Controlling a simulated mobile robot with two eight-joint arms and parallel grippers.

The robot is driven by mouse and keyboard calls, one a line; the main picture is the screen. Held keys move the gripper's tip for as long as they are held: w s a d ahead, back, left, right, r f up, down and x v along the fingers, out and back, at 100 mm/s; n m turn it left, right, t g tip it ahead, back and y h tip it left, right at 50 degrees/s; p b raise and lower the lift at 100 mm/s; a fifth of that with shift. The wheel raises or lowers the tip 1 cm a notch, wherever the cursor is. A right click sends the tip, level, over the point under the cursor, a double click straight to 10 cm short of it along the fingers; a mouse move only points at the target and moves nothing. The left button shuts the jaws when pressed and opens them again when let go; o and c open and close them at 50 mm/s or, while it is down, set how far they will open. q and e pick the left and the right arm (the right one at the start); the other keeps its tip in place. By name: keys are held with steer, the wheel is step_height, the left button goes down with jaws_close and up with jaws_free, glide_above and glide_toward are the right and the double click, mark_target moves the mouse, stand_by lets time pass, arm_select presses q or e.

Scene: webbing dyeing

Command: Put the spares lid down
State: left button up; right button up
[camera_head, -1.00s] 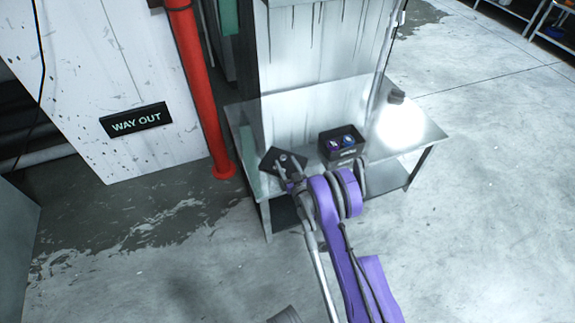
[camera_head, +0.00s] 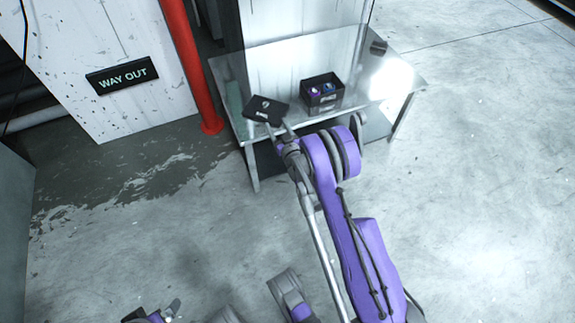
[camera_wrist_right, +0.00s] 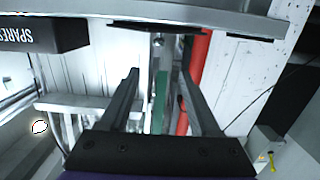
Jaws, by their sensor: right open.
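The spares lid (camera_head: 264,109), a flat dark square with a small light mark, lies on the metal table near its front left edge. In the right wrist view the lid (camera_wrist_right: 155,27) shows edge-on as a dark strip beyond the fingers. The black spares box (camera_head: 322,91), open at the top with purple and blue items inside, stands to its right. The box (camera_wrist_right: 40,35) also shows in the wrist view. My right gripper (camera_head: 280,127) is open and empty, just in front of the lid. My left gripper (camera_head: 168,312) is partly visible at the bottom; its jaw state is unclear.
The metal table (camera_head: 350,100) has bare room right of the box and a small dark object (camera_head: 378,47) at its back. A red pipe (camera_head: 190,65) stands left of the table. A WAY OUT sign (camera_head: 122,75) is on the white panel.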

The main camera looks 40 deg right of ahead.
steer(key=s+a+r+g+y, duration=0.1)
steer(key=s+a+r+g, duration=0.6)
steer(key=s+a+r, duration=0.5)
steer(key=s+a+n+g+y, duration=0.1)
steer(key=s+a, duration=0.3)
steer(key=s, duration=0.8)
steer(key=s+a+n+g+y, duration=0.1)
steer(key=s+a+g, duration=0.3)
steer(key=s, duration=0.9)
steer(key=shift+a+r+n+y, duration=0.15)
steer(key=shift+r+n+y, duration=0.15)
steer(key=shift+r+y, duration=0.15)
steer(key=shift+s, duration=0.15)
